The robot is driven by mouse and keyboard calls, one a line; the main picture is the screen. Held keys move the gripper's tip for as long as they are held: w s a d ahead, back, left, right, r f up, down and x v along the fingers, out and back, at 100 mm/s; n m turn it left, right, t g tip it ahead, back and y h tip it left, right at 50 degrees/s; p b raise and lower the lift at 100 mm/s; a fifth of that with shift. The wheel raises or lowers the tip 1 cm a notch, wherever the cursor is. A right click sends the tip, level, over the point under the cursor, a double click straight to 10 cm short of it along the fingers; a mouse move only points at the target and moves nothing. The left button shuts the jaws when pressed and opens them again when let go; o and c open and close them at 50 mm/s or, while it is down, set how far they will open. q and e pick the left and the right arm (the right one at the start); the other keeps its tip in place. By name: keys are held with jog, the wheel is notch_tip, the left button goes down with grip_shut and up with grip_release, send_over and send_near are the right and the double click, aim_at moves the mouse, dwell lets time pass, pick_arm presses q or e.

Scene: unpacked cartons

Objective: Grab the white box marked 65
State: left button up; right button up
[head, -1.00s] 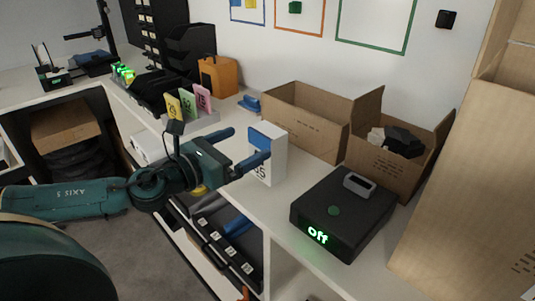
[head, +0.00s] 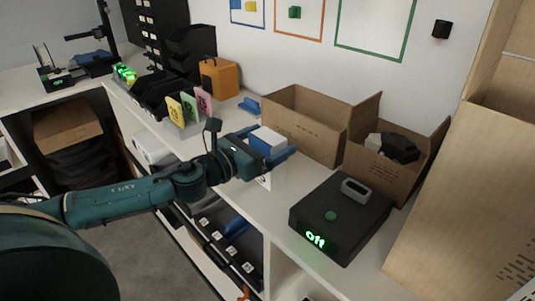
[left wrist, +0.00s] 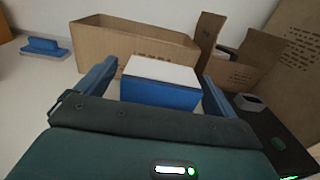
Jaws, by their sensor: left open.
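The white box (head: 268,136) stands upright on the white counter, with a white top and a blue upper band. It also shows in the left wrist view (left wrist: 160,70), where its blue side faces my gripper. My left gripper (head: 272,142) is open, with one blue finger on each side of the box's upper part. In the left wrist view the fingers (left wrist: 158,78) seem to leave a small gap on both sides. The gripper hides most of the box's front, so its number cannot be read now. My right gripper is not in view.
An open cardboard carton (head: 306,128) stands close behind the box. A second carton (head: 385,172) holds dark items. A black device (head: 340,222) reading "Off" sits to the right. Coloured cards (head: 188,107) and an orange box (head: 219,78) are to the left.

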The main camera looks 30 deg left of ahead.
pick_arm(q)
jog(key=shift+w+d, duration=0.1)
jog(key=c, duration=1.2)
